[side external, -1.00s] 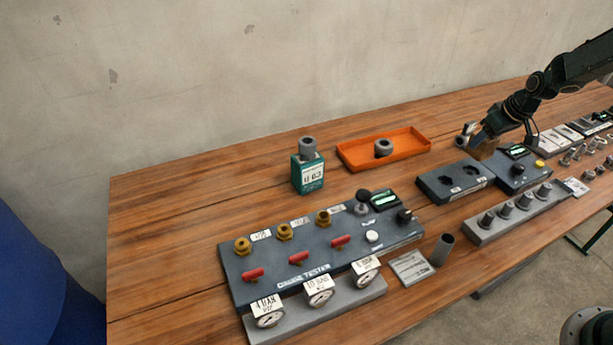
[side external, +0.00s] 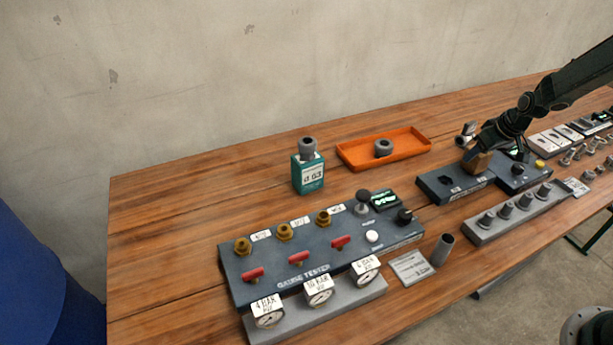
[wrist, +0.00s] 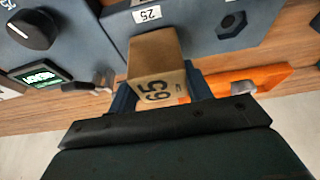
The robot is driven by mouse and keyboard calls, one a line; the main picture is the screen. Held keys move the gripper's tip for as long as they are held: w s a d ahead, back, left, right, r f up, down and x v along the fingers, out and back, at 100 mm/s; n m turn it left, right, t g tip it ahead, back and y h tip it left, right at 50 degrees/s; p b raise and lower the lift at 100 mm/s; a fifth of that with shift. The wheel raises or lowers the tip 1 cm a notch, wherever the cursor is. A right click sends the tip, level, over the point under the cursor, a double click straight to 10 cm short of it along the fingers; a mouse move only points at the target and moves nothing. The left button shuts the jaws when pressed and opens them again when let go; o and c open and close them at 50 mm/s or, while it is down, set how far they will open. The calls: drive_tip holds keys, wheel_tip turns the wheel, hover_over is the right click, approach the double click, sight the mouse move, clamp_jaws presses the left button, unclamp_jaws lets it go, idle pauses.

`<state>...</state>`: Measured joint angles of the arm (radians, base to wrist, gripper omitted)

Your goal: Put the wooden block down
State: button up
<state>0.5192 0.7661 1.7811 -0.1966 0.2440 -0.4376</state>
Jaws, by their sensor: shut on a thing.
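The wooden block (side external: 476,161) is brown and held in my gripper (side external: 481,152) over the dark two-socket panel (side external: 439,187) at the right of the side external view. One socket of the panel is visible as a dark hexagonal hole; the block hides the other in the side external view. I cannot tell whether the block touches the panel.
An orange tray (side external: 348,158) holds a grey ring (side external: 383,148). A teal box (side external: 308,176) with a grey fitting on top stands left of it. The gauge tester (side external: 290,262) fills the front. A grey rack of pegs (side external: 505,215) lies in front. Bare wood lies between tray and tester.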

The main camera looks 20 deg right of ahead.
drive_tip(key=shift+f, duration=0.4)
drive_tip(key=o, duration=1)
drive_tip(key=shift+r, duration=0.15)
drive_tip(key=shift+r, duration=0.5)
drive_tip(key=v, duration=1.2)
